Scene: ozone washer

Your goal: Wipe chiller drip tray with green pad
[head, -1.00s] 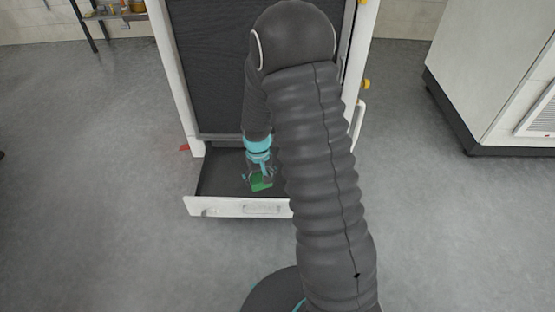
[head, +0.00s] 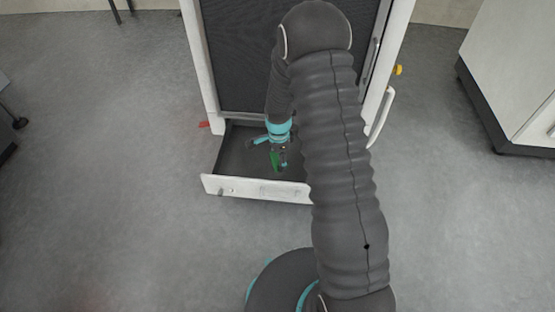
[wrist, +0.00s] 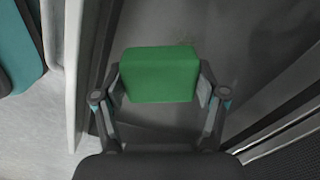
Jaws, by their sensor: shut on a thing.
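The green pad (wrist: 160,74) sits between the two fingers of my gripper (wrist: 160,90) in the wrist view, and the gripper is shut on it. In the head view my gripper (head: 279,160) and the pad (head: 275,161) are small, over the inside of the pulled-out drip tray (head: 240,151). The tray is a dark, shallow drawer with a white front at the base of the chiller (head: 238,65). The tray floor also shows in the wrist view (wrist: 215,40). I cannot tell whether the pad touches the floor. My arm hides the tray's right part.
The chiller has white side frames, a dark mesh front and a handle (head: 381,117) at its right. A white cabinet (head: 500,75) stands at the right. Grey floor (head: 100,180) is open to the left of and in front of the tray.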

